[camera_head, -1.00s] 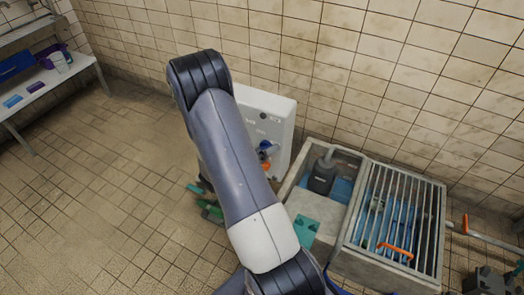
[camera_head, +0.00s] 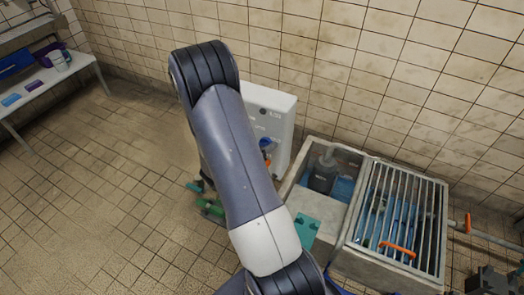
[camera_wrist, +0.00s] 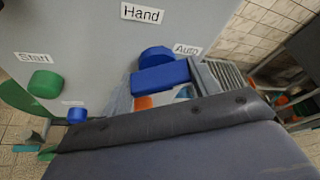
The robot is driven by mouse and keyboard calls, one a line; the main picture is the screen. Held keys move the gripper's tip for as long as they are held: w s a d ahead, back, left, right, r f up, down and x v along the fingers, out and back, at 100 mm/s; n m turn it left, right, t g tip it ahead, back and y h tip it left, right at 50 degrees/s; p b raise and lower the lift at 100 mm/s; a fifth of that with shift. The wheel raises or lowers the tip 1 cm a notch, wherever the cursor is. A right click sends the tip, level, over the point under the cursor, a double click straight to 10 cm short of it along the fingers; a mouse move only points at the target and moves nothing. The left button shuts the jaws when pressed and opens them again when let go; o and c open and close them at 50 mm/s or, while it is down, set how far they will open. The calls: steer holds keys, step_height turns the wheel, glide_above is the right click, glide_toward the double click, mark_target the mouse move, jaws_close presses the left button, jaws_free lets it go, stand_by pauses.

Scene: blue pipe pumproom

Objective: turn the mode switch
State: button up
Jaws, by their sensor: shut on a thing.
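The mode switch (camera_wrist: 160,72) is a blue knob with a bar handle on the grey panel (camera_wrist: 85,30) in the wrist view, between the labels "Hand" and "Auto". Its bar points right, towards "Auto". My gripper (camera_wrist: 163,82) is at the bar, with grey finger parts showing on its left and right. It is shut on the switch, though the dark wrist body hides much of the grip. In the head view the switch (camera_head: 265,144) shows as a bit of blue beside my arm, which hides my gripper.
A green button (camera_wrist: 45,82) under "Start" and a small blue knob (camera_wrist: 77,115) are left of the switch. In the head view, a concrete basin with a metal grate (camera_head: 400,220) stands right of the panel box (camera_head: 284,115). Open tiled floor lies left, with a bench at far left.

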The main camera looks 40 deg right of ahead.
stand_by(0.3)
steer(key=o, duration=1)
steer(key=v, duration=1)
steer(key=shift+a+r, duration=0.2)
steer(key=shift+a, duration=0.15)
